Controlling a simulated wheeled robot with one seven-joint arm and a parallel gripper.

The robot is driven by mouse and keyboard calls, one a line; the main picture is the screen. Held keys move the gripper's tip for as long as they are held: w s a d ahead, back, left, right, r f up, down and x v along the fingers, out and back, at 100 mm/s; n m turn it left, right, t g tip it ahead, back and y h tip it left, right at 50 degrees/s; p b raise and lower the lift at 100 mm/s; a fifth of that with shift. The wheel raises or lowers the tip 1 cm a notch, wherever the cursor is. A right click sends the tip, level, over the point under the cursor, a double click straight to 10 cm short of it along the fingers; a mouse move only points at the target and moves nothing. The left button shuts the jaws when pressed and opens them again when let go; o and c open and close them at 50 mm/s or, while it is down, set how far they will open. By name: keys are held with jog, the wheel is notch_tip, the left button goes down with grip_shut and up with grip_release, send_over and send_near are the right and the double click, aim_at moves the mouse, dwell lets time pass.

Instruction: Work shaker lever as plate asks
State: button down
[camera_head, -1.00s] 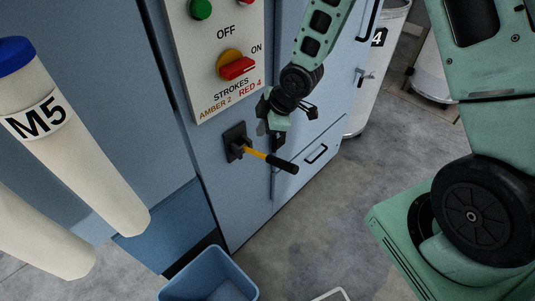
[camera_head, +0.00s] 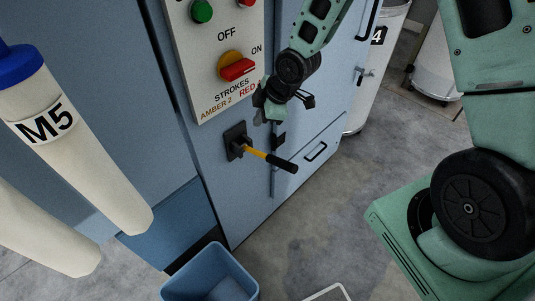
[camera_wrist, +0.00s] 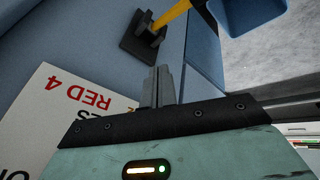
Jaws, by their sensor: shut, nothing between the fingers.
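The shaker lever (camera_head: 262,155) has a yellow shaft and a black grip. It sticks out from a black bracket on the blue machine front, grip end angled down to the right. In the wrist view the yellow shaft (camera_wrist: 173,17) shows at the top, its grip out of frame. The white plate (camera_head: 207,62) above it reads "STROKES AMBER 2 RED 4". It carries a red switch handle on a yellow disc between OFF and ON, a green round piece and a cut-off red one. My gripper (camera_head: 260,117) is shut and empty, above the lever and apart from it, beside the plate's lower right corner.
A blue bin (camera_head: 209,275) stands on the floor below the lever. Pale tubes, one marked M5 (camera_head: 75,140), fill the left foreground. A door handle (camera_head: 316,151) sits right of the lever. A white cylinder marked 4 (camera_head: 376,70) stands behind. Grey floor lies open at the lower middle.

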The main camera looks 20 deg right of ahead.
jog(key=b, duration=0.6)
send_over(267, 153)
jog(key=f, duration=0.6)
jog(key=shift+w+a+f, duration=0.1)
jog(key=shift+w+f, duration=0.15)
jog(key=shift+w, duration=0.05)
jog(key=shift+s+f+b, duration=0.3)
jog(key=shift+f, duration=0.35)
dwell(0.4)
jog(key=shift+s+d+f+b, duration=0.1)
jog(key=shift+d+f+b, duration=0.1)
jog(key=shift+f+b, duration=0.15)
